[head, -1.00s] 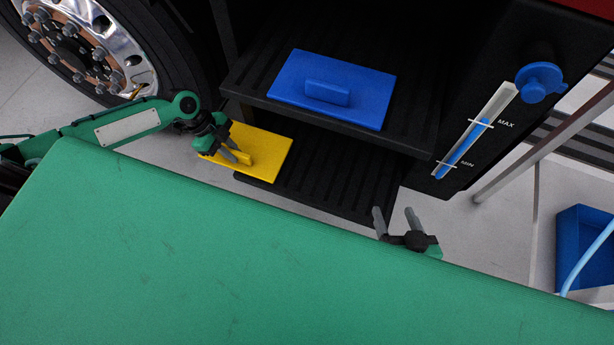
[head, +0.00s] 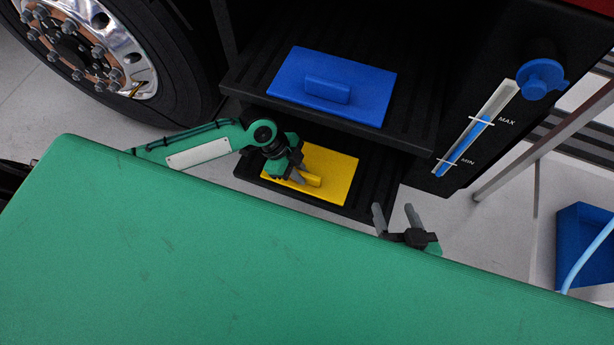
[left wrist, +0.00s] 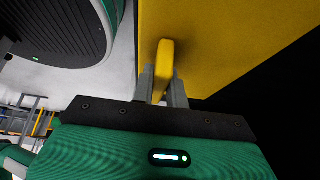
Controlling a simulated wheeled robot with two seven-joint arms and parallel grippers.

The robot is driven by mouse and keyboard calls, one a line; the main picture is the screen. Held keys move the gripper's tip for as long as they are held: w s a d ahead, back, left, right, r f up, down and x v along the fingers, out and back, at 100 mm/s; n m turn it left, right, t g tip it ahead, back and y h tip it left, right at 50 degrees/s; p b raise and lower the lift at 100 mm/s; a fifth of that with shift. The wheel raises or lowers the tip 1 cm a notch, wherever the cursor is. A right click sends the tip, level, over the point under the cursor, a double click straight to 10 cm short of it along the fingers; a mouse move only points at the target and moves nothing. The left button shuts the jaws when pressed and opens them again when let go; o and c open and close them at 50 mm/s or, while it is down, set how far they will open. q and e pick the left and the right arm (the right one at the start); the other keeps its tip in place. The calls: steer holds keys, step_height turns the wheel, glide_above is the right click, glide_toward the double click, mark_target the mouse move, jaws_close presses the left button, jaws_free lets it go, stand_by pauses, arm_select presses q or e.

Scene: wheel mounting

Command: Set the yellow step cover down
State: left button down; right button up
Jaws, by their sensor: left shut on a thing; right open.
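The yellow step cover (head: 335,170) is a flat plate with a raised grip bar, over the middle of the lower black step (head: 377,190) in the head view. My left gripper (head: 300,179) is shut on the bar, which shows between its fingers in the left wrist view (left wrist: 166,62). I cannot tell whether the plate touches the step. A blue step cover (head: 350,88) lies on the upper black step (head: 240,82). My right gripper (head: 396,218) is open and empty, in front of the lower step's right end.
A truck wheel (head: 120,70) stands at the upper left. A tank gauge with a blue cap (head: 540,80) is at the right. A blue bin (head: 585,250) with a hose stands on the floor at far right. The upper step overhangs the lower step's back.

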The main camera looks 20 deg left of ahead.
arm_select(q)
steer(key=d, duration=0.2)
steer(key=shift+d, duration=0.3)
steer(key=shift+a+f+b, duration=0.25)
steer(key=shift+f+b, duration=0.5)
steer(key=shift+b, duration=0.25)
steer(key=c, duration=1.4)
jaws_free()
arm_select(e)
steer(key=w+d+r+t, duration=0.1)
steer(key=w+r+t, duration=0.3)
steer(key=r, duration=0.4)
steer(key=shift+d+t, duration=0.25)
steer(key=shift+t, duration=0.65)
steer(key=shift+r, duration=0.15)
arm_select(q)
steer(key=shift+a+r, duration=0.1)
steer(key=shift+r, duration=0.05)
steer(key=shift+a+r+p, duration=0.4)
steer(key=shift+a+r, duration=0.05)
steer(key=shift+a, duration=0.05)
steer(key=a, duration=1.1)
steer(key=shift+w+a+p, duration=0.2)
steer(key=shift+p, duration=0.2)
arm_select(e)
steer(key=s+a+f+g, duration=0.1)
steer(key=s+f+g, duration=0.2)
steer(key=f, duration=0.4)
steer(key=shift+a+g, duration=0.4)
steer(key=shift+g, duration=0.4)
